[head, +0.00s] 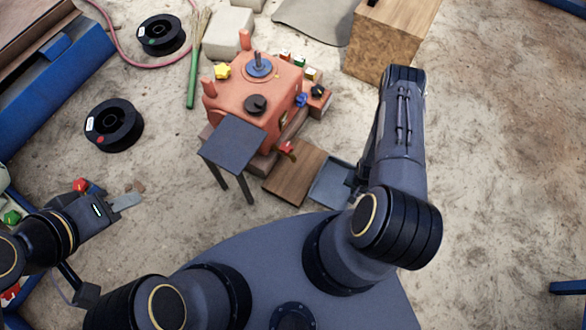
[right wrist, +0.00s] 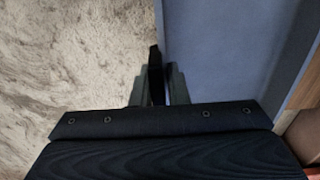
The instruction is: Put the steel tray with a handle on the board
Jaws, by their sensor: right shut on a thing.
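The steel tray (head: 331,184) is a shallow blue-grey tray beside the right edge of the brown wooden board (head: 295,173). I cannot tell whether it is raised or touches the board. In the right wrist view, the tray (right wrist: 222,50) fills the right part, with a brown strip of the board (right wrist: 304,92) beyond its rim. My right gripper (right wrist: 157,82) is shut on the tray's dark handle at the tray's near side; my right arm mostly hides this in the head view. My left gripper (head: 128,201) is far left, away from the tray; its finger gap is unclear.
A wooden box (head: 385,45) stands at the back right. Black spools (head: 113,126) lie at left. The right floor is mostly clear.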

